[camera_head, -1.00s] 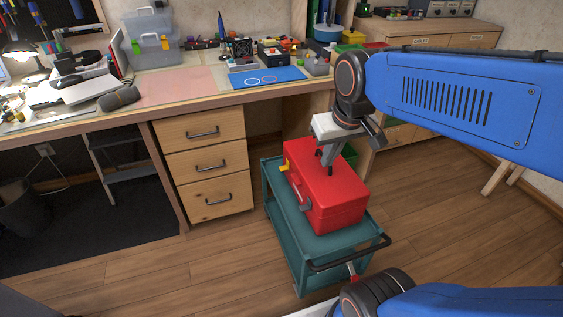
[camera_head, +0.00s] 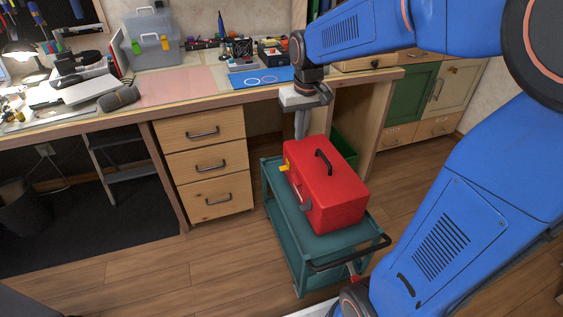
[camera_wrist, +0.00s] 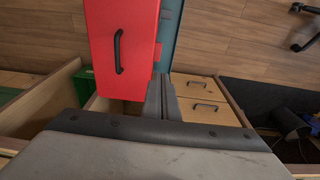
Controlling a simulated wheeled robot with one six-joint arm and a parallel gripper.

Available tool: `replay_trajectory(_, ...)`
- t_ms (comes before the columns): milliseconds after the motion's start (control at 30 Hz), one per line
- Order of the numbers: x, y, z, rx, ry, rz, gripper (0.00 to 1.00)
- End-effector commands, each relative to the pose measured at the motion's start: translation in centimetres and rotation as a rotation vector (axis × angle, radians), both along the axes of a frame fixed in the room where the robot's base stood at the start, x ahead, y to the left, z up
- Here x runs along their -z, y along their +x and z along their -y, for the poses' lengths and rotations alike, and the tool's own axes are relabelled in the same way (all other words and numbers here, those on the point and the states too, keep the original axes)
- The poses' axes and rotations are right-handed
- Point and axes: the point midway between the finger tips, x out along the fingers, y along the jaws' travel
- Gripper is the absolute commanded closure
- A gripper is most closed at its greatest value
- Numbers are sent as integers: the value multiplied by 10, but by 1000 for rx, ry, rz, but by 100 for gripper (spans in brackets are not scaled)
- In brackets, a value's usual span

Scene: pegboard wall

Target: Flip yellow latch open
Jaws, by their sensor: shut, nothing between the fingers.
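A red toolbox (camera_head: 338,187) with a black top handle sits on a teal cart (camera_head: 286,222). A yellow latch (camera_head: 284,168) shows on the toolbox's left side, at its far end. My gripper (camera_head: 300,136) points down at the far end of the toolbox, near the yellow latch, its fingers shut and empty. In the wrist view my gripper (camera_wrist: 162,84) has its fingers together beside the end of the red toolbox (camera_wrist: 138,25). The yellow latch cannot be made out in the wrist view. Whether the fingertips touch the toolbox I cannot tell.
A wooden workbench (camera_head: 200,102) with several tools and a grey case (camera_head: 151,38) stands behind the cart. Wooden drawers (camera_head: 205,165) are left of the cart. A green bin (camera_head: 343,150) lies behind the toolbox. The floor in front is clear.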

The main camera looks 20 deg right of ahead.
Motion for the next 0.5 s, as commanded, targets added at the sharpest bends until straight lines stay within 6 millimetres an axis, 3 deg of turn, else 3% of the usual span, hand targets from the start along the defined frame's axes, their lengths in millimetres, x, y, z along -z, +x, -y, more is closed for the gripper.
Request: replay_trajectory(500, 46, 83, -8, -4, -4, -89, 100)
